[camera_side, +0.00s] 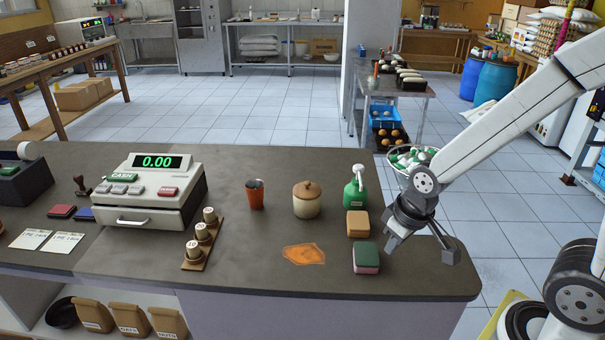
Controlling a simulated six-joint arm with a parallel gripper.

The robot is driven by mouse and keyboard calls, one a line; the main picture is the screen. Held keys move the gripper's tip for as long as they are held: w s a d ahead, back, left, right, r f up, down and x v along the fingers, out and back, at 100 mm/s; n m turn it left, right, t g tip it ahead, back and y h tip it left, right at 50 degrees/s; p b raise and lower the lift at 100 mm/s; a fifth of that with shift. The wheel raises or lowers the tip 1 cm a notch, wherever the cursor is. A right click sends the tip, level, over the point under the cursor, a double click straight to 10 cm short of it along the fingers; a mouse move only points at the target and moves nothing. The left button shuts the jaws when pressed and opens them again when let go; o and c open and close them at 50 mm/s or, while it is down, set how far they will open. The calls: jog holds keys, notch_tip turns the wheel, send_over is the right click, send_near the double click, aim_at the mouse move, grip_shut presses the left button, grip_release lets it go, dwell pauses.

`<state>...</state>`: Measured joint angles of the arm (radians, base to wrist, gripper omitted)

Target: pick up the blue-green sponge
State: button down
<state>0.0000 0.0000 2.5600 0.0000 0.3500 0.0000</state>
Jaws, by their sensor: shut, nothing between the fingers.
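A sponge with a blue-green top and a pink lower layer (366,258) lies on the dark counter (240,285) near its front edge, right of centre. A second, tan sponge (357,223) lies just behind it. My gripper (421,244) is to the right of both sponges, above the right end of the counter, and apart from them. It is shut and holds nothing.
A green pump bottle (355,190) stands behind the tan sponge. Farther left are a wooden holder (193,265) and a cash register (155,190).

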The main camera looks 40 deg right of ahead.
aim_at(359, 227)
dwell(0.3)
grip_release()
dwell(0.3)
jog(key=w+d+n, duration=0.1)
jog(key=w+n, duration=0.1)
jog(key=n, duration=0.2)
jog(key=w+d+n+h, duration=0.1)
jog(key=w+n, duration=0.2)
jog(key=n, duration=0.2)
jog(key=w+d+f+n, duration=0.1)
jog(key=w+d+n, duration=0.1)
jog(key=n, duration=0.2)
jog(key=shift+w+n+h, duration=0.25)
jog(key=shift+n+h, duration=0.05)
jog(key=shift+n, duration=0.1)
jog(key=w+d+n, duration=0.1)
jog(key=w+n, duration=0.1)
jog(key=n, duration=0.2)
jog(key=w+d+f+n+h, duration=0.1)
jog(key=w+d+n, duration=0.1)
jog(key=n, duration=0.2)
jog(key=w+d+f+n, duration=0.1)
jog(key=w+n, duration=0.2)
jog(key=n, duration=0.2)
jog(key=shift+d+t+h, duration=0.15)
jog(key=shift+t+h, duration=0.15)
jog(key=shift+f, duration=0.1)
